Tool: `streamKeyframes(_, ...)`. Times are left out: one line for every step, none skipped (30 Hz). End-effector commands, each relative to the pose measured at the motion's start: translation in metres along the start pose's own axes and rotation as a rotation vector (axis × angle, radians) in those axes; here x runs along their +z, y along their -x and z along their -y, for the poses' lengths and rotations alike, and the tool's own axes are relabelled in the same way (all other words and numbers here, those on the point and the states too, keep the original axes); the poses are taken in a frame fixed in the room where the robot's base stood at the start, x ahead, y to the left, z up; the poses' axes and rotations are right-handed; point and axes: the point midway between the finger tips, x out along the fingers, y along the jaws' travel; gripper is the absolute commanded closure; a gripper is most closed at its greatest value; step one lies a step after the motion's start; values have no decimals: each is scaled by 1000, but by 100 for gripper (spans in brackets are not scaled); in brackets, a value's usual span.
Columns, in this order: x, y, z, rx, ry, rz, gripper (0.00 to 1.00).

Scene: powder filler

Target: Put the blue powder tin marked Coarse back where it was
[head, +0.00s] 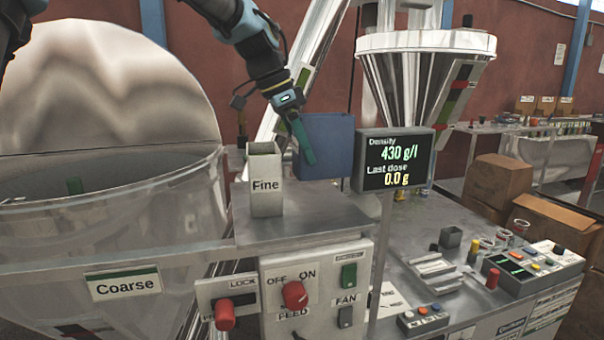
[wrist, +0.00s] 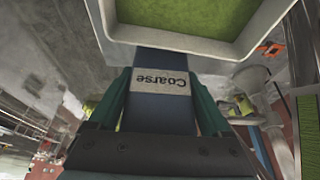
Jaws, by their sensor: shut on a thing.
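The blue tin (head: 333,140) is to the right of the Fine tin in the head view, above the metal deck's back part. I cannot tell whether its base touches the deck. My gripper (head: 308,158) is shut on it. In the wrist view, the tin's blue side (wrist: 160,115) lies between my two green fingers (wrist: 162,102). Its label (wrist: 161,82) reads Coarse and shows upside down. A pale rim around green material (wrist: 185,18) sits at the top of the wrist view; I cannot tell which container it belongs to.
The pale open Fine tin (head: 266,188) stands close on the left. A display (head: 393,160) reading 430 g/l stands close on the right. A metal funnel (head: 420,75) rises behind. A large clear hopper labelled Coarse (head: 122,283) fills the left. The deck's front (head: 300,225) is bare.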

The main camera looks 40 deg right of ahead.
Motion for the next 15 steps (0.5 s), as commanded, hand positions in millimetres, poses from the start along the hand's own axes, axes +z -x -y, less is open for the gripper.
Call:
streamKeyframes(3, -7, -1, 3, 1, 2, 84)
streamKeyframes(5, -11, 0, 3, 1, 1, 84)
streamKeyframes(6, -15, 0, 3, 2, 1, 84)
streamKeyframes(7, -17, 0, 1, 1, 0, 84)
streamKeyframes(8, -19, 0, 1, 1, 0, 84)
streamKeyframes(9, -21, 0, 1, 1, 0, 84)
streamKeyframes(10, -23, 0, 1, 0, 1, 84)
streamKeyframes(11, -26, 0, 1, 0, 1, 84)
streamKeyframes(13, -30, 0, 2, 0, 2, 84)
streamKeyframes(14, -34, 0, 3, 1, 2, 84)
streamKeyframes(16, -38, 0, 3, 1, 2, 84)
streamKeyframes(19, -44, 0, 4, 2, 2, 84)
streamKeyframes(20, -48, 0, 3, 1, 2, 84)
streamKeyframes(21, -51, 0, 3, 1, 2, 84)
streamKeyframes(23, -54, 0, 2, 0, 2, 84)
